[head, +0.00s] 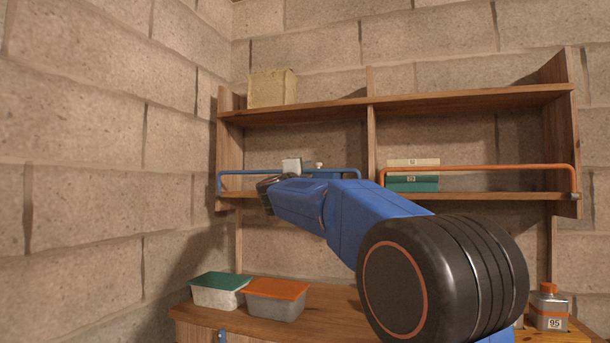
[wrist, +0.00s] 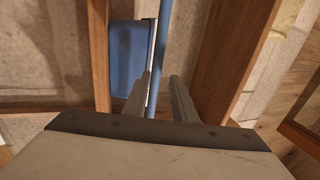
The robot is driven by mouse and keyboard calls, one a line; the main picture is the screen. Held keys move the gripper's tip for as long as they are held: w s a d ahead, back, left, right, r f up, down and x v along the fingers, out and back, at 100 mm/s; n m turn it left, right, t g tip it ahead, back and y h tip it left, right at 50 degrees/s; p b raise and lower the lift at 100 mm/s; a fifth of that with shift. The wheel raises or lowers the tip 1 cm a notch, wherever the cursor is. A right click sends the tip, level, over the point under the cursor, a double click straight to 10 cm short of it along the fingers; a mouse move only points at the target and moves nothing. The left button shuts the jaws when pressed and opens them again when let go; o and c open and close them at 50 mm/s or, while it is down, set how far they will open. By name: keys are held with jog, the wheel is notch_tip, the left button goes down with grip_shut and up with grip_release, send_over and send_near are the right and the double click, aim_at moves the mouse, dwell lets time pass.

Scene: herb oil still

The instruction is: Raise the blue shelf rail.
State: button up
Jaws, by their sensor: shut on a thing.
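The blue shelf rail (head: 236,172) runs across the front of the left bay of the lower shelf, a little above the board, with its left end bent down. My arm covers part of it in the head view. In the wrist view the rail (wrist: 164,40) passes between the two grey fingers of my gripper (wrist: 163,88), which is shut on it. The gripper's fingers are not clearly visible in the head view.
An orange rail (head: 480,167) fronts the right bay, with boxes (head: 412,184) behind it. A blue object (wrist: 128,60) lies close beside the rail in the wrist view. Lidded tubs (head: 218,291) and an orange-capped bottle (head: 549,306) stand on the bench below.

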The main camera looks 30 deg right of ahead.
aim_at(309, 170)
jog(key=shift+o, duration=0.9)
jog(key=shift+w+d+r, duration=0.2)
jog(key=shift+d+r, duration=0.2)
jog(key=shift+r, duration=0.05)
jog(key=shift+w+d, duration=0.65)
jog(key=shift+d, duration=0.3)
jog(key=c, duration=0.3)
jog(key=o, duration=0.8)
jog(key=shift+f, duration=0.1)
jog(key=s+a, duration=0.5)
jog(key=a, duration=0.2)
jog(key=shift+s, duration=0.2)
jog(key=shift+a+f, duration=0.1)
